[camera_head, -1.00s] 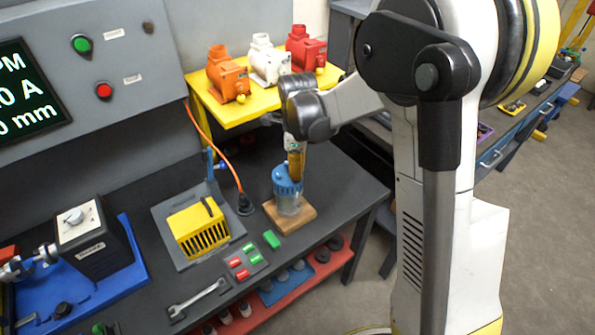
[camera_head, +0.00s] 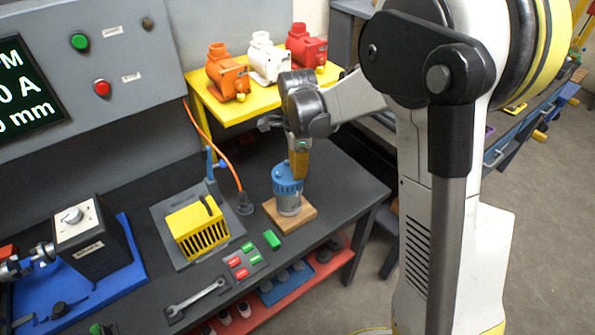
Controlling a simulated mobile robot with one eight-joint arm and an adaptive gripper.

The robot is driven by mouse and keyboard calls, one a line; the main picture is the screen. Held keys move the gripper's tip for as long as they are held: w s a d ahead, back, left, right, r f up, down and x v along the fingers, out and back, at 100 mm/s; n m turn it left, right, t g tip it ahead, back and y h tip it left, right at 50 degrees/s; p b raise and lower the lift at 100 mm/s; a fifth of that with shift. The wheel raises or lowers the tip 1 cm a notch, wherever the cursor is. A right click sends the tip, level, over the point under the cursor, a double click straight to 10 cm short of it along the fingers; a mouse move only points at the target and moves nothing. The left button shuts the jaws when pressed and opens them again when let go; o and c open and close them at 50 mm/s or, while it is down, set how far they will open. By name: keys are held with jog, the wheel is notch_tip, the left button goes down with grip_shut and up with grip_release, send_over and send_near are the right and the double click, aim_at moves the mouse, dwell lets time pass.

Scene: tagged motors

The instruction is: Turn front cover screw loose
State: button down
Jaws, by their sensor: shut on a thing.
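A small motor with a blue ribbed front cover (camera_head: 286,180) and a grey body (camera_head: 289,205) stands upright on a square wooden block (camera_head: 278,217) on the dark bench. My gripper (camera_head: 299,165) reaches down to the cover's upper right side from above. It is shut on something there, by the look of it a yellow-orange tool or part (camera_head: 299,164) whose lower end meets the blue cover. The fingertips and the cover screw are too small or hidden to make out.
Orange (camera_head: 226,72), white (camera_head: 269,58) and red (camera_head: 305,47) motors stand on a yellow shelf (camera_head: 225,112) behind. A yellow vented box (camera_head: 197,232) sits to the left. A wrench (camera_head: 195,299), green block (camera_head: 271,240) and orange cable (camera_head: 222,150) are nearby.

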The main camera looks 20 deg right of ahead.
jog(key=n, duration=0.4)
jog(key=shift+n+b, duration=0.3)
jog(key=shift+b, duration=0.05)
jog(key=n, duration=0.3)
jog(key=shift+n, duration=0.4)
jog(key=n+b, duration=0.1)
jog(key=n, duration=1.2)
jog(key=shift+n+b, duration=0.3)
jog(key=n, duration=0.3)
jog(key=shift+s+n, duration=0.1)
jog(key=shift+n, duration=0.2)
jog(key=n, duration=0.4)
jog(key=shift+n, duration=2.3)
